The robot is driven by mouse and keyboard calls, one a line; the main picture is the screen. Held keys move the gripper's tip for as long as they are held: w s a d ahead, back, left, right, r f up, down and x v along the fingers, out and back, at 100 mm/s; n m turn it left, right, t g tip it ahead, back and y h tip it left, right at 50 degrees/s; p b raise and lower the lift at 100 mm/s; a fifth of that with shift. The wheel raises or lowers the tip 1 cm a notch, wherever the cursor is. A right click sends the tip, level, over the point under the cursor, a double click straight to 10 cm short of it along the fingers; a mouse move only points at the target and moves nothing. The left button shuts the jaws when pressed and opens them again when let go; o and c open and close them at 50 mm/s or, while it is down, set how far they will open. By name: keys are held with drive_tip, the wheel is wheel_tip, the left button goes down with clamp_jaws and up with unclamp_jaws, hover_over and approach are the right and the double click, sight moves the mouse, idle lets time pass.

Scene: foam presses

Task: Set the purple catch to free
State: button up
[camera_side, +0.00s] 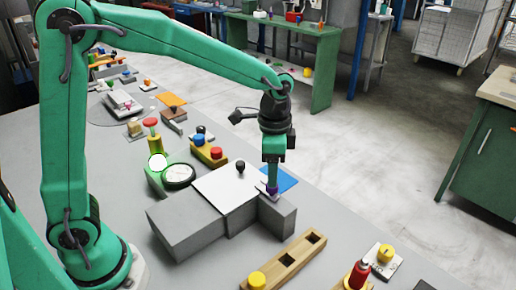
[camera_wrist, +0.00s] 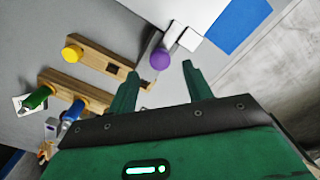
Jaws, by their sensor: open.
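The purple catch (camera_side: 271,189) is a small round knob on top of the grey block (camera_side: 185,230), near its right end. In the wrist view the purple catch (camera_wrist: 160,59) sits between and slightly beyond my open fingertips. My gripper (camera_side: 272,177) points down right over it in the side view, and the fingers partly hide it. My gripper (camera_wrist: 161,70) is open in the wrist view, with a finger on each side of the knob and gaps visible. Any free or locked marking is too small to read.
A white plate (camera_side: 218,188) with a black knob (camera_side: 240,167) lies on the block beside a blue panel (camera_side: 281,179). A wooden rail (camera_side: 293,264) with a yellow peg (camera_side: 257,280) stands in front. A yellow knob (camera_side: 385,253) and a red knob (camera_side: 359,272) are at right.

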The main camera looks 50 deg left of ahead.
sight(267, 187)
drive_tip(key=shift+f, duration=2.5)
